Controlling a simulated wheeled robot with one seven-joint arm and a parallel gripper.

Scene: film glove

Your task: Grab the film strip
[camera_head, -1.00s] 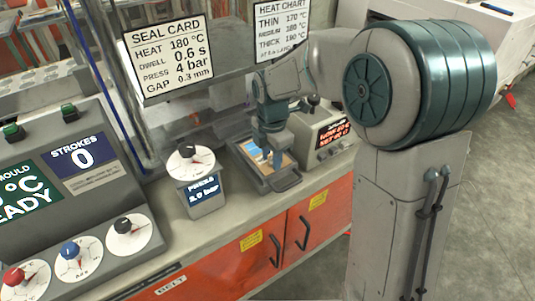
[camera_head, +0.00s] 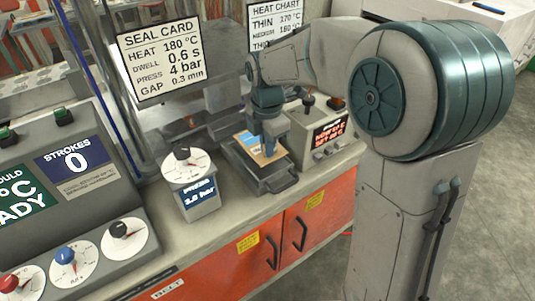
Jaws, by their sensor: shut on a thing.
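My gripper (camera_head: 268,150) points down over a dark grey tray (camera_head: 276,188) with a front handle on the bench. A flat tan and blue piece (camera_head: 252,144), which looks like the film strip, is at the fingertips, above the tray. My gripper is shut on it. The fingers and wrist hide part of the piece. I cannot tell how far it is above the tray floor.
A pressure dial box (camera_head: 190,170) stands left of the tray. A controller with a red display (camera_head: 328,133) stands close on its right. A seal card (camera_head: 160,55) hangs behind. The bench front strip (camera_head: 215,235) is clear.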

